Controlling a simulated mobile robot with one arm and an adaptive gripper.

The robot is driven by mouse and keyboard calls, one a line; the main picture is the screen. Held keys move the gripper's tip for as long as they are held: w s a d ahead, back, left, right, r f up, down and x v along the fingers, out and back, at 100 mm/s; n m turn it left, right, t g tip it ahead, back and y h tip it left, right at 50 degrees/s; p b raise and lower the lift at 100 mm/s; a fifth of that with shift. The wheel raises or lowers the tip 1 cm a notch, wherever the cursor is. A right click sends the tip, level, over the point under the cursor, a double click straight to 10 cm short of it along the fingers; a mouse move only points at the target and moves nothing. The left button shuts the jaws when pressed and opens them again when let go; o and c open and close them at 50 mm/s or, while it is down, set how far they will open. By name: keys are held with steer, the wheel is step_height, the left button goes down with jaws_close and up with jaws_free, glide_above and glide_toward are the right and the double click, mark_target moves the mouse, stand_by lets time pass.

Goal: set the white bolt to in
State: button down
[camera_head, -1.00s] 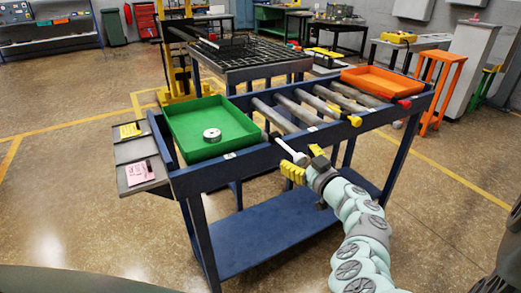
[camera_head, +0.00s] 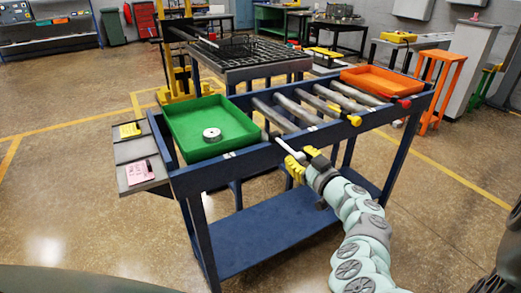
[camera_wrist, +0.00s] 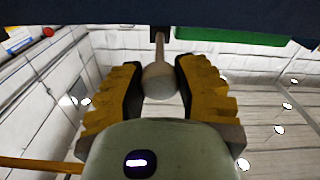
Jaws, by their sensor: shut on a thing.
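The white bolt (camera_head: 286,145) sticks out from the front rail of the blue cart, with its outer end between the fingers of my gripper (camera_head: 303,159). In the wrist view the bolt's round pale knob (camera_wrist: 160,82) sits at the end of a thin rod that runs up to the dark rail. My gripper (camera_wrist: 160,92) has yellow ridged fingers on both sides of the knob and is shut on it. The head view hides most of the knob behind the fingers.
The blue cart (camera_head: 262,158) carries a green tray (camera_head: 178,120) with a round metal part (camera_head: 211,134), several grey rollers, and an orange tray (camera_head: 378,79). A yellow knob (camera_head: 355,121) and a red knob (camera_head: 404,103) lie farther right. The floor in front is clear.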

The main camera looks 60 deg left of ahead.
mark_target(284, 145)
steer(key=shift+a+f+b, duration=0.25)
steer(key=shift+b, duration=0.15)
steer(key=a+b, duration=0.2)
steer(key=b, duration=0.1)
steer(key=a+b, duration=0.3)
steer(key=shift+w+a+f+b, duration=0.15)
steer(key=shift+w+a+b, duration=0.1)
steer(key=shift+b, duration=0.1)
steer(key=shift+a+b, duration=0.55)
steer(key=shift+r, duration=0.25)
steer(key=c, duration=1.1)
jaws_free()
steer(key=o, duration=0.4)
steer(key=shift+a+r, duration=0.15)
steer(key=shift+a, duration=0.05)
steer(key=shift+o, duration=0.5)
steer(key=shift+d, duration=0.2)
